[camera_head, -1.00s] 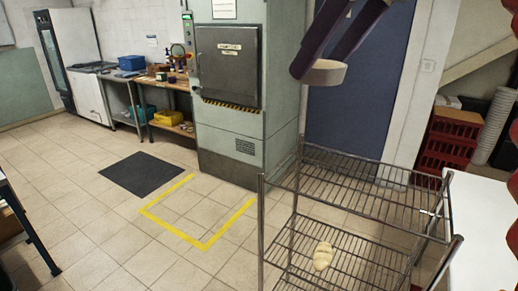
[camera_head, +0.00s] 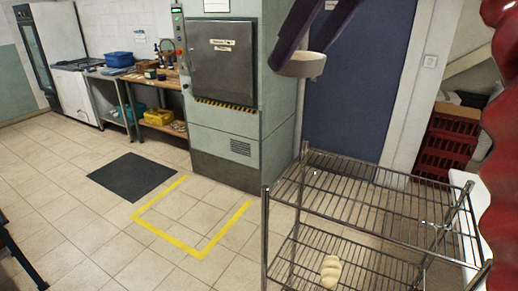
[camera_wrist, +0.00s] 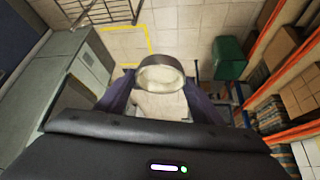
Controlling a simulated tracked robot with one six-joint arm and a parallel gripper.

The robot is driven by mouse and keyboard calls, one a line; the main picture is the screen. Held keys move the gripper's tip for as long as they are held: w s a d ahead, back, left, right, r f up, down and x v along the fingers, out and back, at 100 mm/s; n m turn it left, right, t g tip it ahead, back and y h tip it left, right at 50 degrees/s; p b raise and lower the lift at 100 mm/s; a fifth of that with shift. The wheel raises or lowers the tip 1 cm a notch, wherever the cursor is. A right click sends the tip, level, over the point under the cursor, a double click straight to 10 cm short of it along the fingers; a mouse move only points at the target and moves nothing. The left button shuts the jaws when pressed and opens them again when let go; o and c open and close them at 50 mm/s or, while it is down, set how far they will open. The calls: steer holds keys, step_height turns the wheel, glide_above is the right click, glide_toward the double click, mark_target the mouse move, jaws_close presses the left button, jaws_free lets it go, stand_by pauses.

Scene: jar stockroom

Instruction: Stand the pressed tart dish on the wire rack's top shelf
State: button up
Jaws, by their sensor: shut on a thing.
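The round, pale tart dish (camera_head: 304,67) is held in my gripper (camera_head: 285,55), high up at the top of the head view. In the wrist view the dish (camera_wrist: 160,76) sits between the two dark fingers of my gripper (camera_wrist: 160,88), which are shut on it. The wire rack (camera_head: 375,195) stands at the lower right of the head view. Its top shelf is bare, and the dish is above and behind the shelf's far left corner in the picture, apart from it. A corner of the rack also shows in the wrist view (camera_wrist: 105,12).
A pale plaited loaf (camera_head: 330,271) lies on the rack's lower shelf. A grey-green cabinet (camera_head: 222,85) stands behind the rack to the left. Red crates (camera_head: 447,150) stand at the right.

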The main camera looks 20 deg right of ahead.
steer(key=shift+d, duration=0.2)
steer(key=shift+w+d+f, duration=0.25)
steer(key=w+d+f+m+h, duration=0.2)
steer(key=w+d+f+m, duration=0.2)
steer(key=w+d+f, duration=0.65)
steer(key=d+f+m+h, duration=0.1)
steer(key=d+f+m, duration=0.1)
steer(key=d+f, duration=0.4)
steer(key=w+d+f+m+h, duration=0.1)
steer(key=d+f, duration=0.6)
steer(key=f, duration=0.7)
steer(key=shift+d+m, duration=0.15)
steer(key=shift+m, duration=0.25)
steer(key=shift+f, duration=0.2)
steer(key=shift+f, duration=3.05)
steer(key=shift+f, duration=1.85)
